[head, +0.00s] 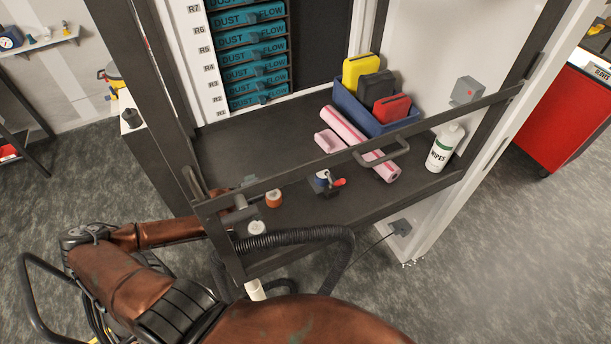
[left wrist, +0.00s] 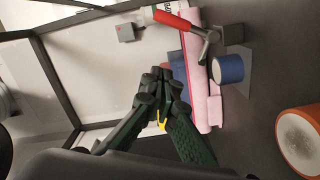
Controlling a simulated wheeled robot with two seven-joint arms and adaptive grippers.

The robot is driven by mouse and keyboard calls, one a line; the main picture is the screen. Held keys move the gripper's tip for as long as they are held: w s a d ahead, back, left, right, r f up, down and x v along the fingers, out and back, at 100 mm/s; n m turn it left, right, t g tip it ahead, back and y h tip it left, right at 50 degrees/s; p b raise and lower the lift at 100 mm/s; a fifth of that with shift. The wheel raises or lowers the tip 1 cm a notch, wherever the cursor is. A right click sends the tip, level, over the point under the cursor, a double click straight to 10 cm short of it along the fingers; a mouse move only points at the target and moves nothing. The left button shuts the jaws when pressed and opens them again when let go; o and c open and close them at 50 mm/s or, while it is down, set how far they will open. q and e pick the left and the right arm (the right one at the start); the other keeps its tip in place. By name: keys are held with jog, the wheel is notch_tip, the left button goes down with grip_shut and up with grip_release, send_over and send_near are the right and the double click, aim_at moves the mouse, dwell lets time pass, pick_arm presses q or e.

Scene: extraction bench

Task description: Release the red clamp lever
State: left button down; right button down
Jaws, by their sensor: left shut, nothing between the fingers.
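The red clamp lever (head: 339,183) sticks out to the right of a small clamp on the dark bench, beside a blue cylinder (head: 321,179). In the left wrist view, the red lever (left wrist: 172,20) lies at the top, joined to a grey metal arm (left wrist: 209,40) above the blue cylinder (left wrist: 228,69). My left gripper (head: 250,182) is over the bench, left of the clamp and partly hidden by the front frame. In the left wrist view its dark green fingers (left wrist: 161,76) are together and empty, apart from the lever. My right gripper is out of view.
A frame with a handle (head: 381,152) crosses the bench front. An orange-sided roll (head: 273,198) stands between my left gripper and the clamp. Behind are pink rolls (head: 355,140) and a blue bin (head: 372,117); a wipes bottle (head: 445,148) stands right. A black hose (head: 300,236) runs in front.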

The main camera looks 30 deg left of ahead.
pick_arm(q)
jog(key=w+d+f+p, duration=0.2)
jog(key=w+d+p, duration=0.5)
jog(key=p, duration=0.3)
jog(key=shift+d+m, duration=0.4)
jog(key=shift+d, duration=0.3)
jog(key=shift+w, duration=0.1)
